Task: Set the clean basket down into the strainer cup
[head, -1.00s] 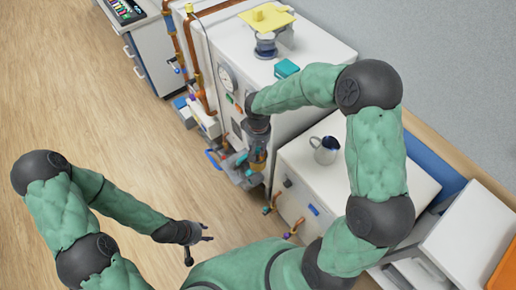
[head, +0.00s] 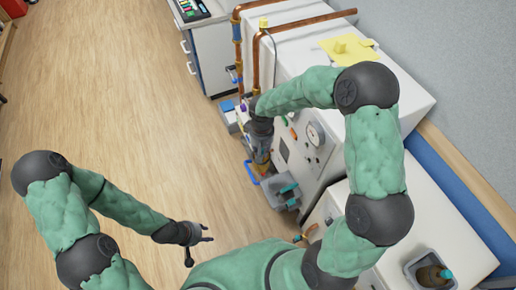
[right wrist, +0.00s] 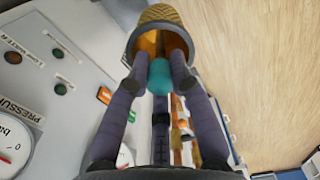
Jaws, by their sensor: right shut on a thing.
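The clean basket (right wrist: 158,20), a brass mesh cup with a teal grip, is held in my right gripper (right wrist: 159,78) in the right wrist view. The fingers are closed on the teal grip, and the basket's open rim faces the wrist camera. In the head view my right gripper (head: 262,166) is low beside the front of the white machine, above a grey bin; the basket is hard to make out there. I cannot identify the strainer cup with certainty. My left gripper (head: 205,234) is open and empty over the floor.
The white machine (head: 395,90) has a gauge and buttons in front and copper pipes (head: 255,60) beside it. The grey bin (head: 284,194) with teal items hangs by its front. A grey tray (head: 410,268) holds a brown object. Floor at left is clear.

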